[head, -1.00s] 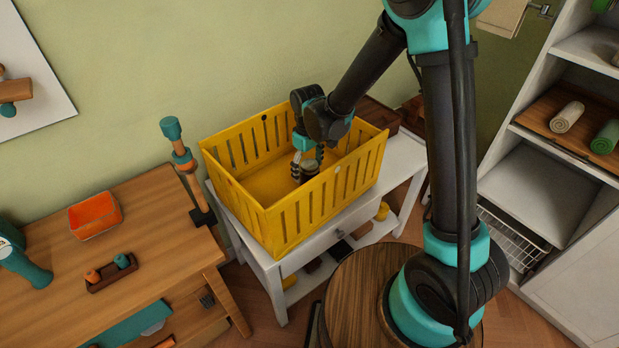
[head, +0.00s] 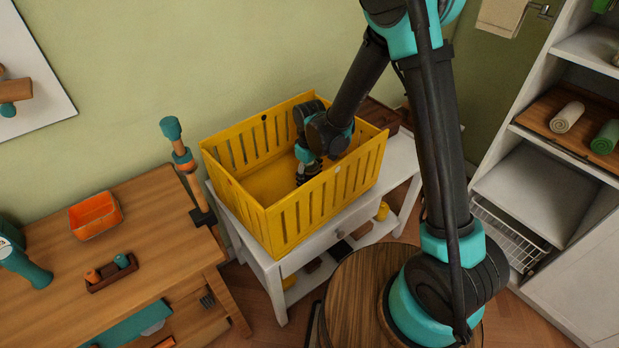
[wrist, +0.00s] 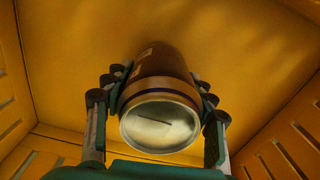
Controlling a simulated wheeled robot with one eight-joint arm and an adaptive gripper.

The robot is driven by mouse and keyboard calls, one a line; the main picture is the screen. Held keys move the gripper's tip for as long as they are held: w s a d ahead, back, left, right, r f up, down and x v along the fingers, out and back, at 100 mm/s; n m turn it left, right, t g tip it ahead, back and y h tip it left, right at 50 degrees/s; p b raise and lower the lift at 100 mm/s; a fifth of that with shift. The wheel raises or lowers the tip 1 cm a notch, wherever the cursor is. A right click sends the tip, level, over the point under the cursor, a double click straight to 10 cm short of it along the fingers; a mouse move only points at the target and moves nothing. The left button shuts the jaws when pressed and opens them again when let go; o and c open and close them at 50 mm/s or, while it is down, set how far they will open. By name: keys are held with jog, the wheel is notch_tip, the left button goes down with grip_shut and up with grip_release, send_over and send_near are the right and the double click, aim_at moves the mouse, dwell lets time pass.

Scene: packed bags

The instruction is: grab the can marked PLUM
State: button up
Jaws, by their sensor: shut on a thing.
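A can (wrist: 160,85) with a pale metal end and a dark brown and tan side is between my gripper's fingers in the wrist view. Its label is too dim to read, so I cannot tell whether it says PLUM. My gripper (wrist: 158,108) is shut on the can, a finger on each side. In the head view my gripper (head: 308,172) is down inside the yellow crate (head: 310,208), near its right half. The can is hidden there by the gripper and the crate wall.
The slatted crate walls stand close around my gripper. The crate sits on a white table (head: 262,262). A wooden bench (head: 150,215) with an orange basket (head: 95,215) is at left. A white shelf (head: 545,200) is at right.

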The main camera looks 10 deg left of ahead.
jog(key=c, duration=0.5)
jog(key=shift+r, duration=0.1)
